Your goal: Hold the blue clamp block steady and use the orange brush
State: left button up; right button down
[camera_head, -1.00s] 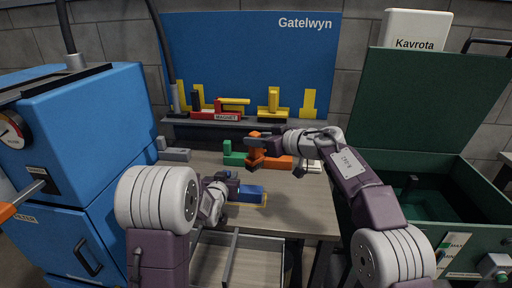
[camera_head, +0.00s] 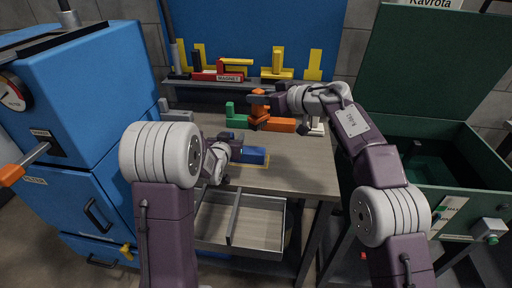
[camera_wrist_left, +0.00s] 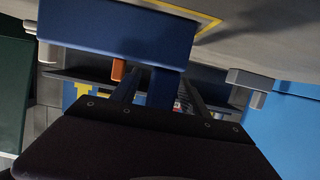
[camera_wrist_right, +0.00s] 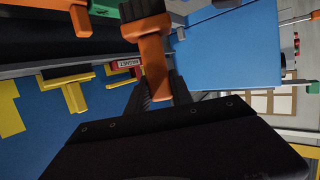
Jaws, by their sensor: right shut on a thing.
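The blue clamp block (camera_head: 252,155) lies near the front of the table, inside a yellow outline. My left gripper (camera_head: 234,146) is low at its left end. In the left wrist view the block (camera_wrist_left: 115,28) is close and its blue stem (camera_wrist_left: 164,88) stands between the spread fingers, with a gap showing on one side. My right gripper (camera_head: 262,99) is shut on the upright orange brush (camera_head: 258,108). In the right wrist view the brush (camera_wrist_right: 154,70) sits between the fingertips and has a dark part beyond. A flat orange block (camera_head: 282,125) adjoins it; I cannot tell whether they are joined.
A green block (camera_head: 236,118) and grey block (camera_head: 178,112) stand on the table. A shelf with yellow pieces and a red magnet (camera_head: 222,77) is behind. A drawer (camera_head: 262,222) is open in front. A blue cabinet (camera_head: 85,100) and green case (camera_head: 430,150) flank the table.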

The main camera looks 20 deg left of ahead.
pick_arm(q)
jog(key=v, duration=0.7)
jog(key=shift+s+d, duration=0.1)
jog(key=shift+s, duration=0.15)
